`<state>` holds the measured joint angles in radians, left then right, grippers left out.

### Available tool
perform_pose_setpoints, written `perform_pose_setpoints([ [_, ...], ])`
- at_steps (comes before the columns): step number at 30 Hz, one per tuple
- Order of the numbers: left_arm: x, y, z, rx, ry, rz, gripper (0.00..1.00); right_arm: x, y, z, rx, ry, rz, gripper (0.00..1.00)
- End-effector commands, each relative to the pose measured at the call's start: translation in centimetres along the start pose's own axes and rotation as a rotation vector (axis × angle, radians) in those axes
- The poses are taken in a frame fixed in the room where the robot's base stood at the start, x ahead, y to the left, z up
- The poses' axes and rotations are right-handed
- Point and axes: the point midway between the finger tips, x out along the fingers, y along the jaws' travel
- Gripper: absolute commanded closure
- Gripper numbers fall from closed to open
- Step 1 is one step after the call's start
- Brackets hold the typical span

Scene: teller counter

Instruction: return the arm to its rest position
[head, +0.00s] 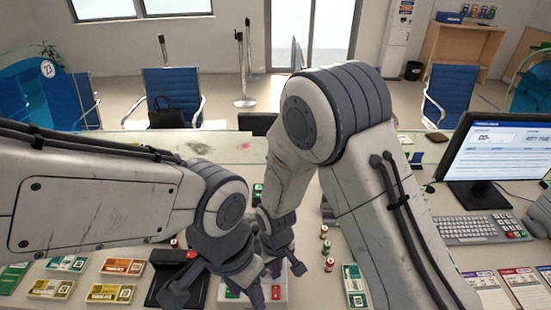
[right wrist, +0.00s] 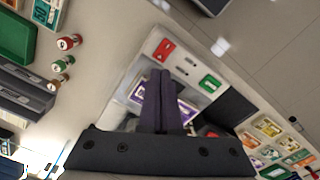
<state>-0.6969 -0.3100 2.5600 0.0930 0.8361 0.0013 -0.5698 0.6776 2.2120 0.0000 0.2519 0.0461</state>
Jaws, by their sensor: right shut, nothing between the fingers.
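My right gripper (head: 277,262) hangs low over the middle of the counter, below its raised arm. In the right wrist view its two dark fingers (right wrist: 161,100) lie together with nothing between them. They overlap a pale tray (right wrist: 140,68) with red and green pieces and a purple-edged card (right wrist: 183,112). My left gripper (head: 205,268) is close beside it on the left, over the front of the counter. Its fingers partly hide the tray and a dark case, and how far they are apart is unclear. The two grippers look close together in the head view.
Small rolls (head: 329,264) stand right of the grippers. Banded note packs (head: 110,292) lie at front left. A monitor (head: 505,150) and keyboard (head: 478,229) stand at right, with leaflets (head: 524,287) in front. Blue chairs (head: 172,88) are beyond the counter.

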Motion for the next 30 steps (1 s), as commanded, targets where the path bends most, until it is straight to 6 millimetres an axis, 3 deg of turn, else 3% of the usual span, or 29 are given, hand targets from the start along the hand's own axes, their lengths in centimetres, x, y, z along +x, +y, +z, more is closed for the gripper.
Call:
perform_pose_setpoints([
  [4,0.3,0.0,0.0,0.000,0.000,0.000,0.50,-0.9,-0.2,0.1,-0.004,0.005,-0.001,1.00],
  [8,1.3,-0.1,0.1,0.000,0.000,0.000,0.50,-4.1,-0.8,1.0,-0.015,0.021,-0.007,1.00],
  [12,2.6,-0.2,0.1,0.000,0.000,0.000,0.50,-8.6,-1.8,3.8,-0.039,0.035,-0.020,1.00],
  [18,4.2,-0.3,0.2,0.000,0.000,0.000,0.50,-13.3,-2.8,9.5,-0.075,0.047,-0.047,1.00],
  [24,5.1,-0.4,0.3,0.000,0.000,0.000,0.50,-15.2,-3.2,13.9,-0.104,0.050,-0.069,1.00],
  [30,5.2,-0.4,0.3,0.000,0.000,0.000,0.50,-15.6,-3.3,15.0,-0.112,0.049,-0.075,1.00],
])
